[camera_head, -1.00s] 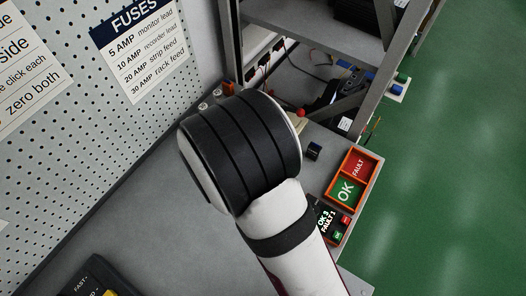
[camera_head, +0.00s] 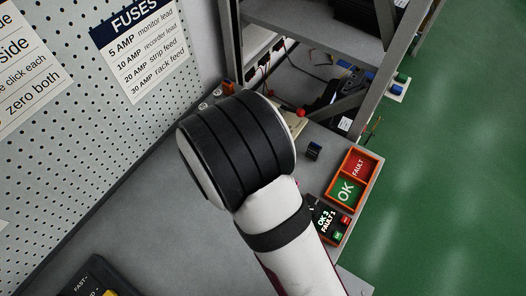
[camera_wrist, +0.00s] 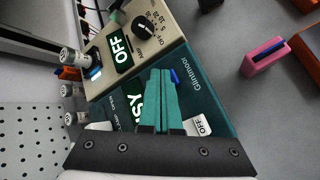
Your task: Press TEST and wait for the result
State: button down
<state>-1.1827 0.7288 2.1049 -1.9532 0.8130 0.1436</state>
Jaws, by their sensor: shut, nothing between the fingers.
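My gripper (camera_wrist: 160,88) is shut and empty, its teal fingers together over a teal tester (camera_wrist: 205,95) marked Glintmoor in the wrist view. A lit display (camera_wrist: 132,108) on the tester ends in "SY"; its start is hidden by the fingers or hard to read. A small blue part (camera_wrist: 174,76) shows beside the fingertips; I cannot tell whether they touch it. No TEST label is readable. A white OFF key (camera_wrist: 201,125) is to the right of the fingers. In the head view my arm hides the gripper and most of the tester.
A beige unit (camera_wrist: 145,50) with a dial and OFF display adjoins the tester. A pink block (camera_wrist: 263,57) lies on the bench to the right. Orange OK and FAULT bins (camera_head: 376,171) stand by a counter (camera_head: 325,222) reading OK 3. An open rack (camera_head: 310,50) stands behind.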

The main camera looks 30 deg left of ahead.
dwell(0.4)
jog(key=shift+r, duration=0.85)
notch_tip(320, 180, up, 5)
dwell(0.8)
